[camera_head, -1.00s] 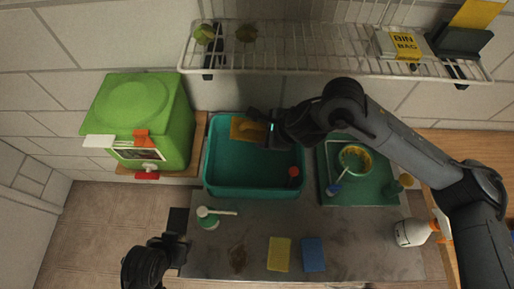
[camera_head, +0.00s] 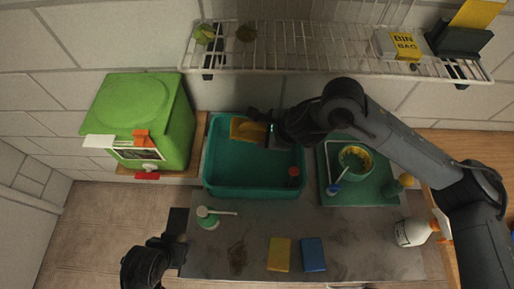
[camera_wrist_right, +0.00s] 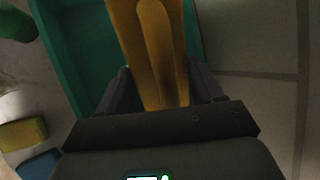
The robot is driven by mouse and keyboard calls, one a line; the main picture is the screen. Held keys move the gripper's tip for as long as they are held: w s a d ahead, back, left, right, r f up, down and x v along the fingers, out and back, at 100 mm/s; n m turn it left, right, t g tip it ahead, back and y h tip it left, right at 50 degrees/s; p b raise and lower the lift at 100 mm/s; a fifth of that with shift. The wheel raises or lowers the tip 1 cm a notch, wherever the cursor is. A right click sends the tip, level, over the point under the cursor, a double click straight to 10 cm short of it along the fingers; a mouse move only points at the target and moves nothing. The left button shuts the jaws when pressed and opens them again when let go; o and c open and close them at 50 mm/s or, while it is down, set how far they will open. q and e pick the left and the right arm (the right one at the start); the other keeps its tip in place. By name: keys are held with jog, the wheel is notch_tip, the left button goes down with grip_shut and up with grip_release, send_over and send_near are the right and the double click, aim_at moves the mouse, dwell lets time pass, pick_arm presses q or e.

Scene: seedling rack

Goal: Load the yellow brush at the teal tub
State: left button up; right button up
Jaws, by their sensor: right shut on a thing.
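The yellow brush (camera_head: 245,131) is in my right gripper (camera_head: 270,131), over the back left part of the teal tub (camera_head: 254,192). In the right wrist view the brush (camera_wrist_right: 154,50) lies between the two fingers of the gripper (camera_wrist_right: 165,88), with the tub's wall (camera_wrist_right: 75,50) beyond it. I cannot tell whether the brush touches the tub's floor. A small red-topped item (camera_head: 293,172) is at the tub's right side. My left gripper (camera_head: 175,243) is low at the left, off the counter's front left edge; its jaws are unclear.
In front lie a yellow sponge (camera_head: 279,254), a blue sponge (camera_head: 313,254) and a green-and-white scrubber (camera_head: 207,217). A wire shelf (camera_head: 320,65) hangs behind.

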pick_arm(q)
jog(key=shift+d, duration=0.15)
dwell(0.3)
jog(key=shift+r, duration=0.1)
pick_arm(e)
jog(key=shift+r, duration=0.15)
pick_arm(q)
jog(key=shift+r+p, duration=0.8)
jog(key=shift+p, duration=0.05)
pick_arm(e)
jog(key=shift+r, duration=1.85)
